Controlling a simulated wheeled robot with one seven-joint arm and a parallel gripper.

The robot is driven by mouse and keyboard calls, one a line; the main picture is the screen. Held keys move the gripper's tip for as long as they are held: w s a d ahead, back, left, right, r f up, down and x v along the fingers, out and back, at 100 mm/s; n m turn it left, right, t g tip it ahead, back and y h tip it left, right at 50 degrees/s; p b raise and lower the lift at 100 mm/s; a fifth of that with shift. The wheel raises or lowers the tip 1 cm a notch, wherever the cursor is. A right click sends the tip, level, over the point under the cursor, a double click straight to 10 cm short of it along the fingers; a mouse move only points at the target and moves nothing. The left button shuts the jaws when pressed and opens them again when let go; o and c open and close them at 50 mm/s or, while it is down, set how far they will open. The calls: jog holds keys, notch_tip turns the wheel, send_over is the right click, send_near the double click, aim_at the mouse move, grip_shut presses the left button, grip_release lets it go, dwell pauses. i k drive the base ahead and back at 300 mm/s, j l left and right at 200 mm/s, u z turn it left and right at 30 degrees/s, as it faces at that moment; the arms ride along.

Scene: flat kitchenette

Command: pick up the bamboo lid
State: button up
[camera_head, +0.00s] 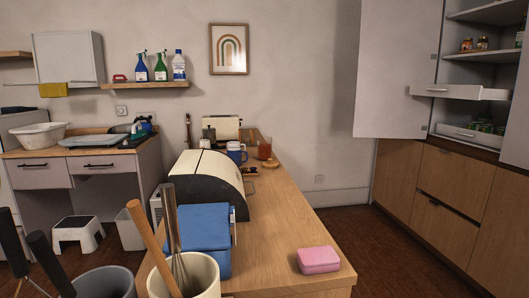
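No other clear bamboo lid shows. My gripper is not in view.
The near counter holds a cream utensil crock (206,278), a blue box (203,238), a bread bin (208,178) and a pink box (319,260). A blue mug (236,153) and an amber jar (264,150) stand farther back. The counter's right side is mostly clear. Right cupboards (483,60) stand open.

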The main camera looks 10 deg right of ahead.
aim_at(269, 164)
jog(key=i+l+z, duration=0.35)
jog(key=i, duration=0.15)
jog(key=i+l+z, duration=0.15)
jog(key=i+z, duration=0.15)
jog(key=i, duration=0.25)
jog(key=i+z, duration=0.35)
jog(key=i, duration=0.2)
jog(key=i+l+u, duration=0.1)
jog(key=i+u, duration=0.2)
jog(key=i, duration=0.15)
jog(key=i+l+u, duration=0.25)
jog(key=i, duration=0.15)
jog(key=i+l+u, duration=0.3)
jog(key=i+j, duration=0.1)
